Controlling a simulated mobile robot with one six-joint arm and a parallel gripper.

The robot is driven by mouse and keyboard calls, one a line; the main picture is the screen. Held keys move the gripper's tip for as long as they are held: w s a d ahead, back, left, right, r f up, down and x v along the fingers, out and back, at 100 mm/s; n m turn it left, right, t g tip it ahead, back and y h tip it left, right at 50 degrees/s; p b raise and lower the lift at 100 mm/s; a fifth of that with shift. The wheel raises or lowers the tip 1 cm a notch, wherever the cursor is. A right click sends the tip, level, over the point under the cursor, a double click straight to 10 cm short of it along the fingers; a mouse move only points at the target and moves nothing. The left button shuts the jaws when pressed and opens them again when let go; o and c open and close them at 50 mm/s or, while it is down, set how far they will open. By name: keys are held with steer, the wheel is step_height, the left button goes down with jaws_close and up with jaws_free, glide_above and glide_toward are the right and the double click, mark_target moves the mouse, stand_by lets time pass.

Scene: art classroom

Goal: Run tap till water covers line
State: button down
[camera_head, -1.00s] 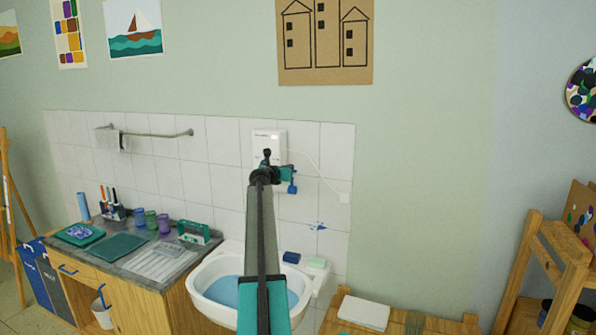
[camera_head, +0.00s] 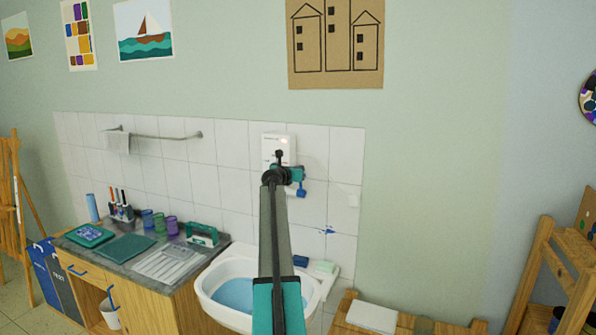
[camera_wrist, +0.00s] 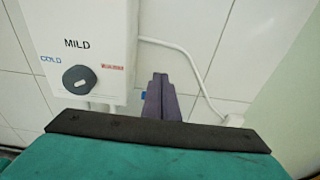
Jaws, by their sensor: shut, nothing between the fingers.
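A white basin (camera_head: 205,302) on the wall holds blue-tinted water (camera_head: 234,292); my arm hides its right part. I see no tap spout or fill line clearly. A white water heater (camera_head: 278,146) hangs above the basin. In the wrist view the heater (camera_wrist: 78,22) has a dark round knob (camera_wrist: 79,79) under "MILD", with "COLD" to its left and a red label to its right. My gripper (camera_wrist: 160,84) is shut and empty, just right of the heater's lower edge. A small blue piece (camera_head: 301,190) shows beside my wrist in the head view; I cannot tell what it is.
A counter (camera_head: 135,270) with cups, a draining area and a teal rack stands left of the basin. A blue wall fitting (camera_head: 327,231) sits right of my arm. A blue block and a pale green block lie on the basin's back edge.

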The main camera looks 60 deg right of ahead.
steer(key=shift+a, duration=0.1)
steer(key=s+a+r+b, duration=0.1)
steer(key=a+r+b, duration=0.1)
steer(key=a+r, duration=0.5)
steer(key=shift+a+r, duration=0.2)
steer(key=shift+a, duration=1.6)
